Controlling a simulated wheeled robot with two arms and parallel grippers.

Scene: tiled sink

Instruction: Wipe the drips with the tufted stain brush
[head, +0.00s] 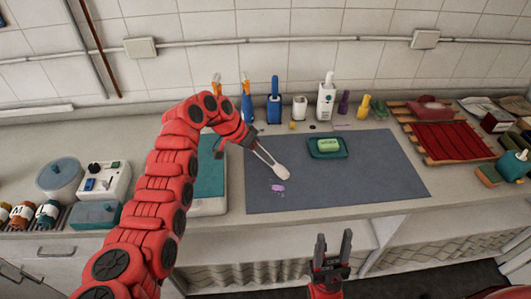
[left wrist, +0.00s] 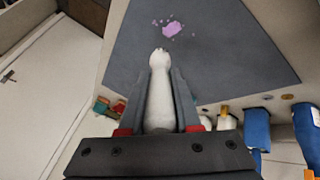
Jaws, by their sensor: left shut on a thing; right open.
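My left gripper (head: 262,153) reaches over the grey mat (head: 355,180), shut on a white brush (head: 281,169) with a pale rounded body. In the left wrist view the brush (left wrist: 160,95) lies lengthwise between the two fingers, its small tufted tip pointing at a purple drip (left wrist: 172,29). The purple drip (head: 277,188) lies on the mat just in front of the brush in the head view, with tiny specks around it. The brush looks apart from the drip; its height above the mat is unclear. My right gripper (head: 333,250) is open and empty in front of the counter.
A teal dish with green soap (head: 328,145) sits on the mat. Blue (head: 274,100) and white (head: 326,97) bottles line the wall. The mat's right half is clear.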

